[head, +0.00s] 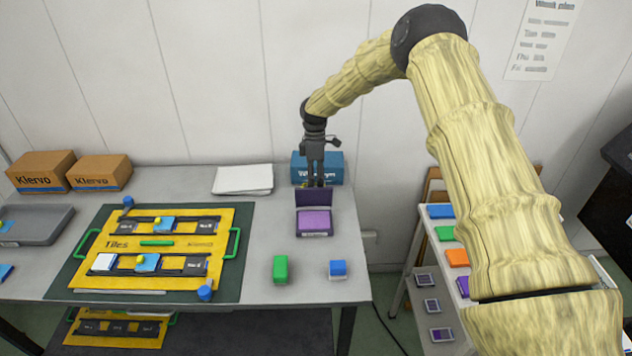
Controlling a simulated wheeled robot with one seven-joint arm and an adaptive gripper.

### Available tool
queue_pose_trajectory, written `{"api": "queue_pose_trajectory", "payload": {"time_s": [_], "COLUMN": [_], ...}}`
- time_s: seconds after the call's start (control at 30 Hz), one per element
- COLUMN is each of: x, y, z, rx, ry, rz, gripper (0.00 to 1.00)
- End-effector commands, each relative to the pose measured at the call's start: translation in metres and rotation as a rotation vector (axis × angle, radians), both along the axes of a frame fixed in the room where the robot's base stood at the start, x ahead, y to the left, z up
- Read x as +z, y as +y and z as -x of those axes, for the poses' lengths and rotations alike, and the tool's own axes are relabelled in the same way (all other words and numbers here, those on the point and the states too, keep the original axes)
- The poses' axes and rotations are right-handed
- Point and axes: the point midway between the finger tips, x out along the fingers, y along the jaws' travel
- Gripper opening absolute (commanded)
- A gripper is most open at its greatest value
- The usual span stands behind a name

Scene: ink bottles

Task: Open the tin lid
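The small tin (314,228) sits on the grey table near its right side, with a purple top surface showing and a dark front. Its dark purple lid (314,198) stands up roughly vertical along the tin's back edge. My gripper (316,184) points down from above, with its fingertips at the lid's top edge. I cannot tell whether the fingers touch the lid or sit just behind it, or how far apart they are.
A blue box (331,168) stands close behind my gripper. A green block (281,270) and a blue block (338,270) stand in front of the tin. A yellow tile board (152,250) lies to the left, and white paper (243,179) lies at the back.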

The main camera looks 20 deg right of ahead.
Motion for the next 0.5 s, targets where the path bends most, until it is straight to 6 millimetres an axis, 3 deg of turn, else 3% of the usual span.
{"api": "queue_pose_trajectory", "payload": {"time_s": [0.5], "x": [0.084], "y": [-0.006], "z": [-0.019], "rx": [-0.001], "ry": [-0.004], "rz": [0.0], "gripper": [0.3]}}
